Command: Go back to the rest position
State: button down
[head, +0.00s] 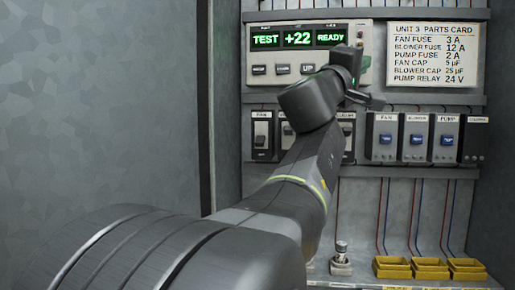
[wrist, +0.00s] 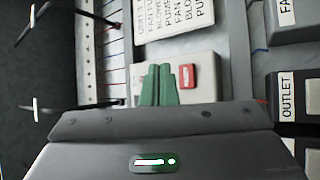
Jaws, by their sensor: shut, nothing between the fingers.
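My gripper (wrist: 158,84) shows in the wrist view with its two green fingers closed together and nothing between them. The fingers are in front of the pale control panel (wrist: 207,69), beside a red button (wrist: 187,76). I cannot tell whether they touch the panel. In the head view my arm reaches up to the right side of the control panel (head: 267,55), whose display reads TEST, +22, READY. There the gripper is mostly hidden behind my wrist, and the red button is hidden too.
A parts card (head: 433,55) hangs right of the panel. Switch boxes (head: 382,137) line the row below, some hidden by my arm. Yellow bins (head: 392,267) and a small metal-topped part (head: 341,259) stand on the lower shelf. A grey wall (head: 100,100) is at left.

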jog(key=p, duration=0.4)
jog(key=shift+w+d+r, duration=0.1)
jog(key=shift+w+r, duration=0.15)
jog(key=s, duration=0.2)
jog(key=s+a+b, duration=0.1)
jog(key=s+b, duration=0.1)
jog(key=s, duration=0.1)
jog(key=shift+s+a+f, duration=0.2)
jog(key=shift+s+f, duration=0.05)
jog(key=shift+s, duration=0.1)
jog(key=shift+w, duration=0.1)
